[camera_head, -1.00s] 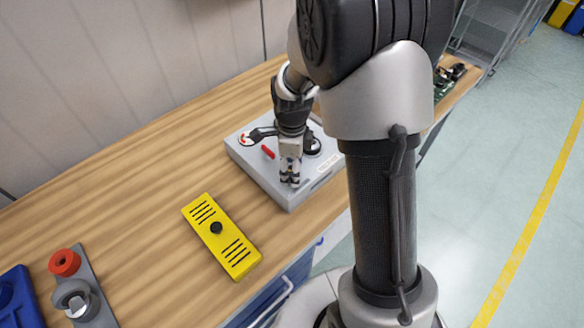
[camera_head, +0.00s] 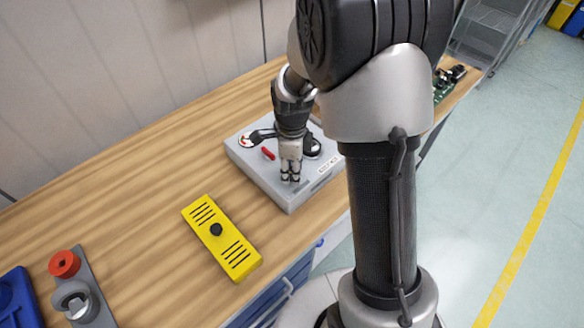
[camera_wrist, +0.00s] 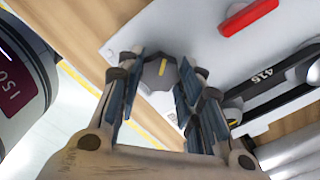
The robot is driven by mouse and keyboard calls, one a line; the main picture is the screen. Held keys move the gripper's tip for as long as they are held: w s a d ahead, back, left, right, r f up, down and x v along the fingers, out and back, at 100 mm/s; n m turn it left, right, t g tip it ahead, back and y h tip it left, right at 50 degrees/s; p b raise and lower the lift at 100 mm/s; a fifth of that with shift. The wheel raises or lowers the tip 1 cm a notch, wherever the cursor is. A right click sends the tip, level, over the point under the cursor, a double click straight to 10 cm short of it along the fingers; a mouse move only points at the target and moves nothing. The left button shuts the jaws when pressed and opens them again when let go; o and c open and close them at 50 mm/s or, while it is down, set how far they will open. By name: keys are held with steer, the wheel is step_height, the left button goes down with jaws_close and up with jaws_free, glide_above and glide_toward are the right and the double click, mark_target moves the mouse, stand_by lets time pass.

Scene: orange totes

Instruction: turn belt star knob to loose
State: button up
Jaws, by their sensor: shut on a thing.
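The star knob (camera_wrist: 159,72) is dark grey with a yellow mark on top and sits near a corner of the grey unit (camera_wrist: 190,35) in the wrist view. My gripper (camera_wrist: 157,76) has its fingers on either side of the knob and is shut on it. In the head view my gripper (camera_head: 290,178) points down at the near end of the grey unit (camera_head: 250,163), and its fingers hide the knob. The black belt (camera_wrist: 275,92) runs along the unit in the wrist view, beside the gripper.
A red bar (camera_head: 268,153) stands on the unit near the gripper. A yellow slotted box (camera_head: 222,237) with a black knob lies on the wooden bench (camera_head: 120,200) in front. A grey plate with a red ring (camera_head: 64,264) is at the left. Bare bench lies between them.

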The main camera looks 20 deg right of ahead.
steer(key=shift+w+r+n, duration=0.1)
steer(key=shift+n, duration=0.2)
steer(key=n+p, duration=0.1)
steer(key=n, duration=0.5)
steer(key=shift+p, duration=0.4)
steer(key=n, duration=0.4)
steer(key=shift+p, duration=0.35)
steer(key=n, duration=0.3)
steer(key=shift+n+p, duration=0.3)
steer(key=n, duration=0.3)
steer(key=shift+n, duration=0.3)
steer(key=n, duration=0.3)
steer(key=shift+n+p, duration=0.3)
steer(key=shift+p, duration=0.1)
steer(key=n, duration=0.6)
steer(key=shift+p, duration=0.3)
steer(key=shift+n, duration=0.4)
steer(key=o, duration=1.1)
